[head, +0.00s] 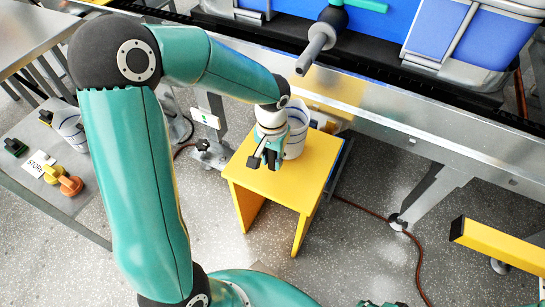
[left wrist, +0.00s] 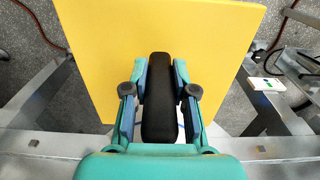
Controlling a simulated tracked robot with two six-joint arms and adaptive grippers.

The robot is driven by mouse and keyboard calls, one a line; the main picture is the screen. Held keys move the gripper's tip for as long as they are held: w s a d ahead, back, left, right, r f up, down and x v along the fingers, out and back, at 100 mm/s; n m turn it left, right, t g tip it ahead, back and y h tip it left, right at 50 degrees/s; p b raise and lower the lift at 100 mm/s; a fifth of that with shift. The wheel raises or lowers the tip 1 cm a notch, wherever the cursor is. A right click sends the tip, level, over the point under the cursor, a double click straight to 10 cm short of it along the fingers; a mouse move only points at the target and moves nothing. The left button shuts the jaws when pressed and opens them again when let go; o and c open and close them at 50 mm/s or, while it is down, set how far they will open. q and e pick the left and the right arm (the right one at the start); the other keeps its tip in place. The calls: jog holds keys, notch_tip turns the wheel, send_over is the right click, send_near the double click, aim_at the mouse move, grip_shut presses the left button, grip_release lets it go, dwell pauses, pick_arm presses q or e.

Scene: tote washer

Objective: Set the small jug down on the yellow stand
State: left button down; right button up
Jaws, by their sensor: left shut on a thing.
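The small jug (head: 297,133) is pale with dark blue bands and is partly hidden behind my left gripper (head: 268,155) in the head view. It is upright at the far part of the yellow stand (head: 312,172); I cannot tell whether its base touches the top. My left gripper is shut on the jug's black handle (left wrist: 160,108), which shows between the two fingers in the left wrist view. The jug's body is almost wholly hidden there. The yellow top (left wrist: 210,40) fills the middle of that view.
The steel conveyor frame (head: 400,115) runs behind the stand, with blue totes (head: 480,35) above. A grey nozzle (head: 315,48) juts out over it. At left, a grey bench (head: 35,130) holds another banded vessel (head: 70,128) and coloured knobs. The stand's near top is clear.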

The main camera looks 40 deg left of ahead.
pick_arm(q)
jog(key=shift+f, duration=0.15)
jog(key=shift+f+b, duration=0.5)
jog(key=shift+b, duration=0.1)
jog(key=shift+f, duration=0.15)
dwell(0.4)
grip_release()
dwell(0.5)
dwell(0.5)
jog(key=shift+r+p, duration=3.3)
jog(key=shift+r, duration=1.25)
